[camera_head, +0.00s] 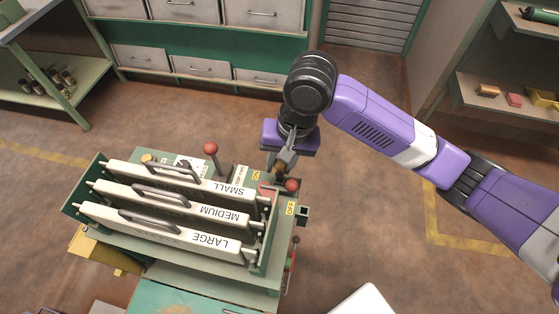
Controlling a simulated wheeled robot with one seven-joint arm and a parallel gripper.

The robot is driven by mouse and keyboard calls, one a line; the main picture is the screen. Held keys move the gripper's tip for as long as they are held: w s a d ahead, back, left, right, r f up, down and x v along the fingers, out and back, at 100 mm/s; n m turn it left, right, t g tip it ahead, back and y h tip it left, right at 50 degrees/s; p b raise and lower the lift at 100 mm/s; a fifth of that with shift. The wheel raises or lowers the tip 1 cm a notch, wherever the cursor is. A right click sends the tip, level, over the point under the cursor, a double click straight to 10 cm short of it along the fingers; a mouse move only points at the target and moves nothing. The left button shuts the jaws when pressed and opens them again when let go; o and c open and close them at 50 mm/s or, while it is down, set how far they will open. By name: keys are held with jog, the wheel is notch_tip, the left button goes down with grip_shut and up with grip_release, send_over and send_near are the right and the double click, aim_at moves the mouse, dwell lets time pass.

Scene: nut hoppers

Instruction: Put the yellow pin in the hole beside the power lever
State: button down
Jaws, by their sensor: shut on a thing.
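My gripper (280,167) points down at the right back corner of the green hopper machine. It is shut on a small yellowish piece, which I take as the yellow pin (278,171); the fingers hide most of it. A red ball knob (292,185), which looks like the power lever's, sits just right of and below the fingertips. An ON label (256,175) is to the left and an OFF label (291,208) is below the knob. The hole beside the lever is hidden or too small to make out.
Three pale hopper lids with handles, marked SMALL (227,189), MEDIUM (222,215) and LARGE (216,241), fill the machine's top. Another red-knobbed lever (211,149) stands behind them. Shelves (500,92) are at right, a bench (60,72) at left. Floor right of the machine is clear.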

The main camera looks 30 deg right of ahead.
jog(key=shift+f+b, duration=0.55)
jog(key=shift+f, duration=0.45)
jog(key=c, duration=1)
grip_release()
jog(key=shift+r, duration=0.15)
jog(key=r, duration=0.5)
jog(key=d+r, duration=0.1)
jog(key=r, duration=0.1)
jog(key=shift+s+d+r, duration=0.1)
jog(key=shift+s+r, duration=0.1)
jog(key=shift+s, duration=0.2)
jog(key=shift+p, duration=0.3)
